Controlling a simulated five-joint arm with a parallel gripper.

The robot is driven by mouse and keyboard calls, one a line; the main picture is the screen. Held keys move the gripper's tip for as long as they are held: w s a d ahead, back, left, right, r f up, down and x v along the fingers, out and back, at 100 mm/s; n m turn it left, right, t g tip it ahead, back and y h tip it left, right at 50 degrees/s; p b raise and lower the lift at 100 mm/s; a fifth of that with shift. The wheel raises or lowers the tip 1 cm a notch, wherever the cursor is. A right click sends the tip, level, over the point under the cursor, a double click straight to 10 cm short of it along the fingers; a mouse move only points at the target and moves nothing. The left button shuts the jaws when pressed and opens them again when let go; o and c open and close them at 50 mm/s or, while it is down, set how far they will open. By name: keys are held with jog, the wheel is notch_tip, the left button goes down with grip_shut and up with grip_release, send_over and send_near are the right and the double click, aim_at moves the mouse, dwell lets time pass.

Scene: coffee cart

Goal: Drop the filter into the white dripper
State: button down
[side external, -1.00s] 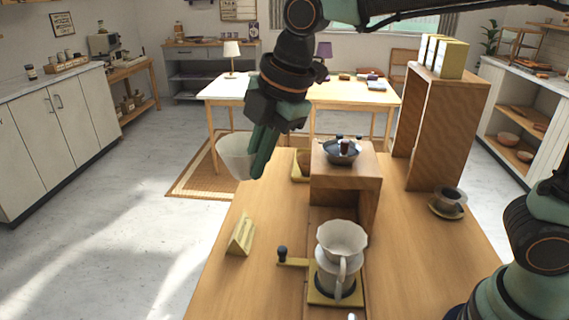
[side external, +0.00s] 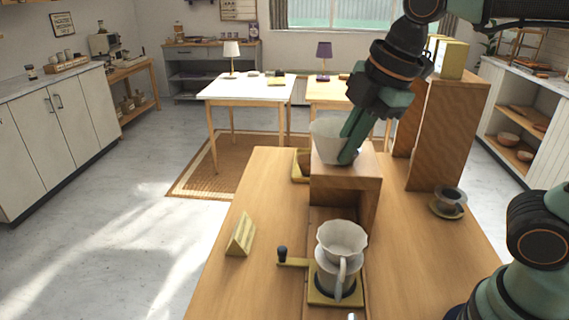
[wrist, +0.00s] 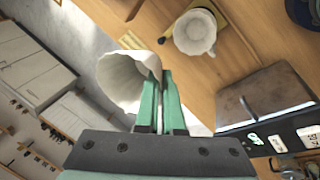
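The white paper filter (side external: 329,140) is a fluted cone held in my gripper (side external: 349,150), high above the wooden stand in the side view. In the wrist view the filter (wrist: 124,80) sits at the left of the fingertips, its wall pinched between the green fingers (wrist: 160,84). The white dripper (side external: 342,241) stands upright on a white server over a yellow-green base, nearer the side camera than the filter. The dripper (wrist: 195,30) also shows in the wrist view, ahead and to the right of the filter, apart from it. Its opening is uncovered.
A wooden stand (side external: 366,192) is behind the dripper. A tall wooden cabinet (side external: 440,135) rises at the right. A dark-knobbed lever (side external: 283,254) sits left of the dripper. A yellow card (side external: 241,235) and a cup on a saucer (side external: 448,202) flank the counter.

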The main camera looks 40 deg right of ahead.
notch_tip(320, 180, down, 12)
dwell(0.5)
jog(key=shift+f, duration=0.6)
jog(key=c, duration=1)
grip_release()
jog(key=shift+c, duration=0.2)
jog(key=shift+r, duration=0.1)
jog(key=shift+r, duration=0.25)
jog(key=v, duration=1.2)
jog(key=w+d+f+m, duration=0.1)
jog(key=d+m, duration=0.2)
jog(key=m, duration=0.5)
jog(key=w+d+f+m+t+h, duration=0.1)
jog(key=d+m, duration=0.3)
jog(key=m, duration=0.4)
jog(key=shift+w+d+f+t, duration=0.3)
jog(key=shift+w+f, duration=0.25)
jog(key=shift+f, duration=0.2)
